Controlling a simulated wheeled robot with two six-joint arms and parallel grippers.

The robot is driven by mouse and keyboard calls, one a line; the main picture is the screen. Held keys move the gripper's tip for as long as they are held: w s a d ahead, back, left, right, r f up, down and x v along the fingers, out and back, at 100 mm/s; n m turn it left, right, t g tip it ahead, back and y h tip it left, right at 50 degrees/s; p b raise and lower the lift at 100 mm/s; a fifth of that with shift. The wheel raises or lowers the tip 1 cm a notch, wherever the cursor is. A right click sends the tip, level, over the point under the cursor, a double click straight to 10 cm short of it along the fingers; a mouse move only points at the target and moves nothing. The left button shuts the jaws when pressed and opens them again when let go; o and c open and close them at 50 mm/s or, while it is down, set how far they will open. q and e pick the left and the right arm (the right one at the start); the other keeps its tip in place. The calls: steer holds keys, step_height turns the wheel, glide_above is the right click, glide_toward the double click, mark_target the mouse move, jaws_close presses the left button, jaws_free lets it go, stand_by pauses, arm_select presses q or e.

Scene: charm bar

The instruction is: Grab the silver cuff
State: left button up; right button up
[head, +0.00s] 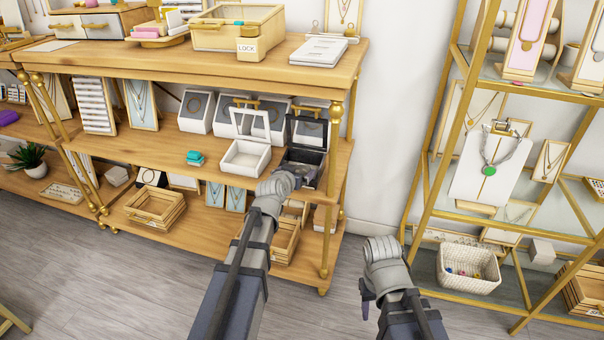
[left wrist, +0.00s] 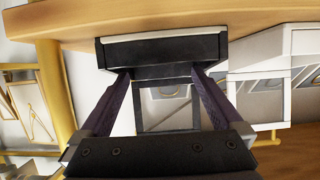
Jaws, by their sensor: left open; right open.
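A black box (head: 308,160) with its lid raised stands on the middle shelf, near the right end. My left gripper (head: 297,176) reaches to its front; the hand hides part of the box. In the left wrist view my left gripper (left wrist: 160,76) is open, its two dark fingers spread in front of the black box (left wrist: 160,48). Between the fingers a pale grey display with a curved metallic piece (left wrist: 172,91) shows; I cannot tell if this is the silver cuff. No cuff is clearly visible in the head view. My right gripper (head: 368,296) is open and empty, low over the floor.
A white open box (head: 246,158) stands left of the black box, with grey display boxes (head: 196,110) behind. The top shelf board (head: 190,62) lies above the hand. A gold-framed glass rack (head: 432,190) stands at the right. The floor between is clear.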

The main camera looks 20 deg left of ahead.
mark_target(303, 167)
arm_select(q)
steer(key=shift+f+b+x, duration=0.2)
steer(key=shift+b+x, duration=0.45)
steer(key=shift+x, duration=0.65)
steer(key=shift+f+b+x, duration=0.15)
steer(key=shift+b+x, duration=0.5)
steer(key=shift+x, duration=0.7)
steer(key=shift+s+a, duration=0.15)
steer(key=shift+s, duration=0.05)
steer(key=shift+r, duration=0.1)
steer(key=c, duration=1.2)
